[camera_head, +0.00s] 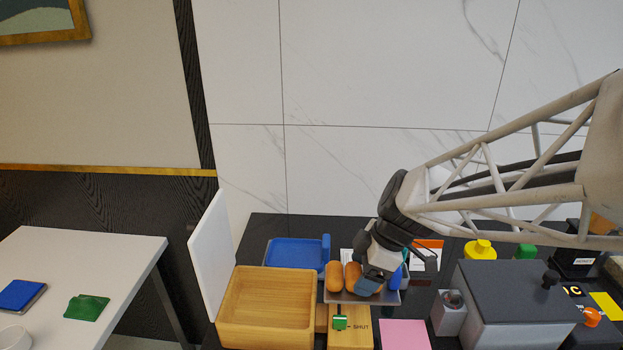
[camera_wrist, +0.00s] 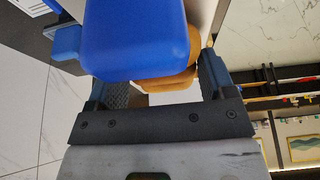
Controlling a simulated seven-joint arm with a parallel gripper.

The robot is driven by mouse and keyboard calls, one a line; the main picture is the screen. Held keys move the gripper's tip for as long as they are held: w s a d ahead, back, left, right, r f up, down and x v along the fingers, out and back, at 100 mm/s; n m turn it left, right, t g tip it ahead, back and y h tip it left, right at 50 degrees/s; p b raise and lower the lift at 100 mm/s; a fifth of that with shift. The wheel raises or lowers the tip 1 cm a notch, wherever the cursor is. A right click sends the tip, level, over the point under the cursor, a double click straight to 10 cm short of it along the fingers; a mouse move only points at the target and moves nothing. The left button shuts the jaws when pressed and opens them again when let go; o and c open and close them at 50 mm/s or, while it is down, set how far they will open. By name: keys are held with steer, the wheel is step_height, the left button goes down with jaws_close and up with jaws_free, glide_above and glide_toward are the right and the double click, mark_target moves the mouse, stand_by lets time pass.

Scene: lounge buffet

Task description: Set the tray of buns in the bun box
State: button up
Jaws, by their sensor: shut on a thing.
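The tray of buns (camera_head: 350,297) is a shallow grey tray with several brown buns (camera_head: 333,274) and a blue handle block (camera_head: 397,278) at its right end. My gripper (camera_head: 378,284) is down at the tray's right part and is shut on it. In the wrist view the blue block (camera_wrist: 140,40) fills the space between my gripper's fingers (camera_wrist: 160,85), with brown buns (camera_wrist: 170,82) behind it. The finger contact is partly hidden. The open wooden bun box (camera_head: 226,312) is empty, left of the tray, with a white panel (camera_head: 210,255) standing up at its left side.
A blue tray (camera_head: 290,252) lies behind the box. A wooden block with a green latch (camera_head: 340,322) marked SHUT is in front of the bun tray. A pink sheet (camera_head: 404,335) and a dark-topped grey unit (camera_head: 515,290) are to the right. A white table (camera_head: 95,250) stands left.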

steer(key=shift+a, duration=0.15)
steer(key=a, duration=1.9)
step_height(320, 180, down, 7)
steer(key=shift+a+r, duration=0.15)
steer(key=shift+r, duration=0.05)
steer(key=shift+f, duration=0.7)
steer(key=shift+f, duration=0.1)
step_height(320, 180, down, 2)
steer(key=shift+f, duration=0.15)
steer(key=shift+a+f, duration=0.2)
steer(key=shift+f, duration=0.3)
